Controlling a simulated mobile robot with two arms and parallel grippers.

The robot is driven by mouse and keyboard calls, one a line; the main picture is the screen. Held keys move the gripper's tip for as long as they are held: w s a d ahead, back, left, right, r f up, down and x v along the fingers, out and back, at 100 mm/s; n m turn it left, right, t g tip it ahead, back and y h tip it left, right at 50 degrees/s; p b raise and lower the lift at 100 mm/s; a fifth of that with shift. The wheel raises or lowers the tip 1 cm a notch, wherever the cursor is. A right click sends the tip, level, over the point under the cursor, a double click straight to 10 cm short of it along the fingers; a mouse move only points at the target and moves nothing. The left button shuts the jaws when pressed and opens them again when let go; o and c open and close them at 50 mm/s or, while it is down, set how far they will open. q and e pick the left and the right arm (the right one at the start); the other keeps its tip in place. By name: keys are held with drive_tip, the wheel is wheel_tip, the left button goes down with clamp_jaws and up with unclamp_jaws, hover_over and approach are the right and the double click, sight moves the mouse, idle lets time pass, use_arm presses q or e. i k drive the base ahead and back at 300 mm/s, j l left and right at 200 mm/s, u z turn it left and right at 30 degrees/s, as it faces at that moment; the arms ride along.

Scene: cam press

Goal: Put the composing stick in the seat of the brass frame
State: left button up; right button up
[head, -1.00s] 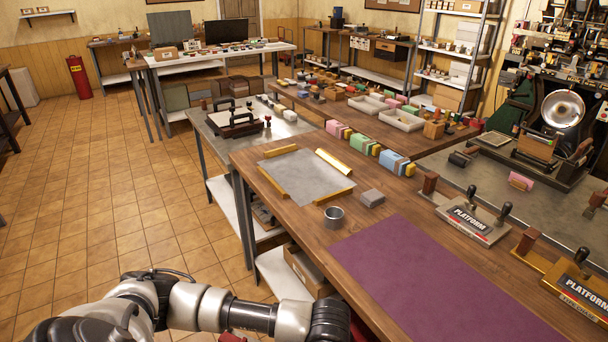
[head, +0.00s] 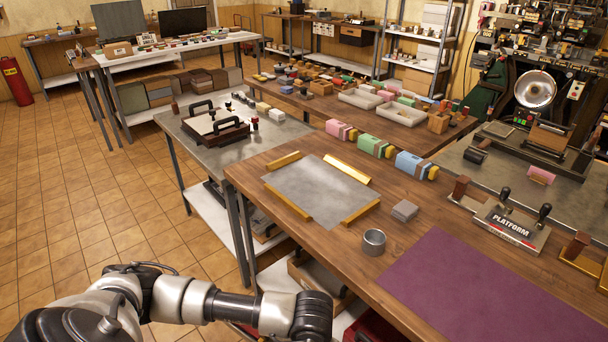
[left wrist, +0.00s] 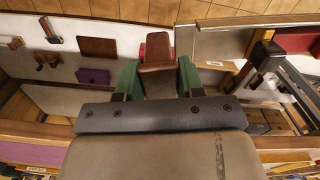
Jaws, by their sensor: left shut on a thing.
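A grey sheet (head: 318,190) lies on the wooden table, edged by separate brass bars (head: 346,169) with gaps at the corners; it looks like the brass frame with its seat, and it is empty. My left arm comes in at the bottom left of the head view, and its gripper is out of that view. In the left wrist view my left gripper (left wrist: 158,76) is shut on a brown block-like thing (left wrist: 157,50) between its green pads. I cannot tell whether this is part of the composing stick. My right gripper is in neither view.
A metal cup (head: 374,242), a small grey block (head: 404,210) and a purple mat (head: 480,285) lie near the sheet. Coloured blocks (head: 375,145) line the table's far edge. Tiled floor (head: 80,230) is open at left.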

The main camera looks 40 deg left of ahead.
sight(307, 185)
drive_tip(key=j+z, duration=0.1)
drive_tip(key=j, duration=0.7)
drive_tip(key=j+z, duration=0.15)
drive_tip(key=j, duration=0.65)
drive_tip(key=k+j+z, duration=0.1)
drive_tip(key=j, duration=0.65)
drive_tip(key=k, duration=0.05)
